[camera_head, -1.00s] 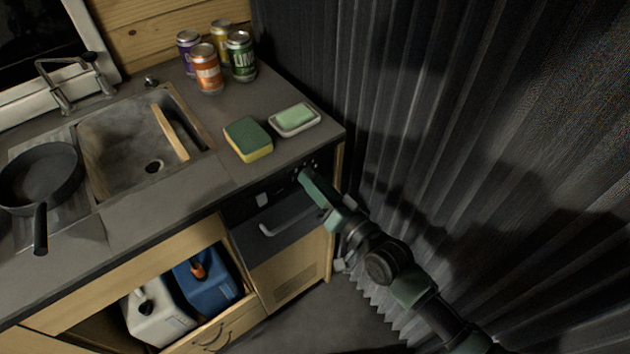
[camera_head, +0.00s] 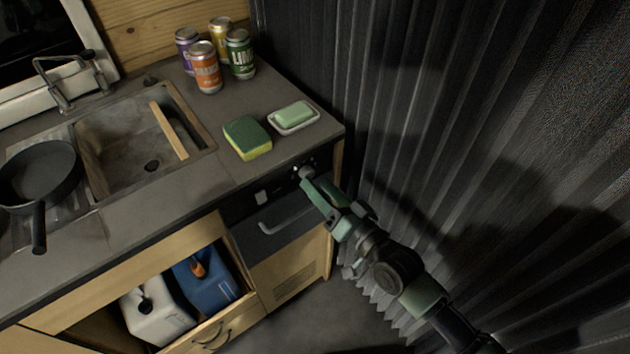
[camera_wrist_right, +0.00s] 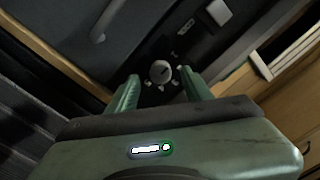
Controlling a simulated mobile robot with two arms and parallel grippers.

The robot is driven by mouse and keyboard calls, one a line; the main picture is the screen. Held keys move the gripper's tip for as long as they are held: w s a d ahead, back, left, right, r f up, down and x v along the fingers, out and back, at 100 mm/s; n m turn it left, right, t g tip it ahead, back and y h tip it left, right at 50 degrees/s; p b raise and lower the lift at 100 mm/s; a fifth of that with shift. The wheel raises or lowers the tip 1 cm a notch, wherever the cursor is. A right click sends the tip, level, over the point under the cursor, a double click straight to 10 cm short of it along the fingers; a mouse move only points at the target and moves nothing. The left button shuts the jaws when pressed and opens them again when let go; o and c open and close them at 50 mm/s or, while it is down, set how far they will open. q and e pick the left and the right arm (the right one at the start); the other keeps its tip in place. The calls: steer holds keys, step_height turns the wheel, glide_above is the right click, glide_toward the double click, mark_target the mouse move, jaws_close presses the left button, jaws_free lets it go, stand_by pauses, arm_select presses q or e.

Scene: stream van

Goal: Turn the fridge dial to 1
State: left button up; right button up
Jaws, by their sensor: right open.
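The fridge dial (camera_wrist_right: 160,72) is a small round light knob on the dark fridge panel (camera_wrist_right: 190,55). In the right wrist view it sits between the two green fingertips of my right gripper (camera_wrist_right: 157,84), slightly beyond them. The gripper is open and I see no clear contact with the dial. Marks surround the dial, too small to read. In the head view my right gripper (camera_head: 309,183) is at the panel, with the dial (camera_head: 305,172) just at its tips. The fridge (camera_head: 280,235) has a grey handle (camera_head: 286,216) below the panel. My left gripper is not in view.
A sponge (camera_head: 247,138) and a soap dish (camera_head: 294,118) lie on the counter (camera_head: 190,190) above the fridge. Several cans (camera_head: 206,68) stand farther back. A pleated dark curtain (camera_head: 480,130) hangs close on the right. A white switch (camera_wrist_right: 219,12) is on the panel.

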steer(key=v, duration=0.5)
steer(key=shift+s+d, duration=0.1)
stand_by(0.3)
steer(key=s+d+f+g+h, duration=0.2)
steer(key=d+f, duration=0.2)
steer(key=f, duration=0.6)
steer(key=s+d+f+g+h, duration=0.1)
steer(key=s+d+f+h, duration=0.2)
steer(key=f, duration=0.7)
steer(key=d+f+g+h, duration=0.2)
steer(key=d+f, duration=0.3)
steer(key=f, duration=0.6)
steer(key=s+d+f+n+g+h, duration=0.2)
steer(key=s+d+f+g, duration=0.25)
steer(key=s+f, duration=0.85)
steer(key=s+d+f+g, duration=0.1)
steer(key=s+f+g, duration=0.1)
steer(key=s, duration=0.8)
steer(key=s+f+g+h, duration=0.1)
steer(key=s+f, duration=0.4)
steer(key=s, duration=0.6)
steer(key=shift+d+n+g+h+p, duration=0.3)
steer(key=shift+d+n+g+p, duration=0.15)
steer(key=shift+g, duration=0.1)
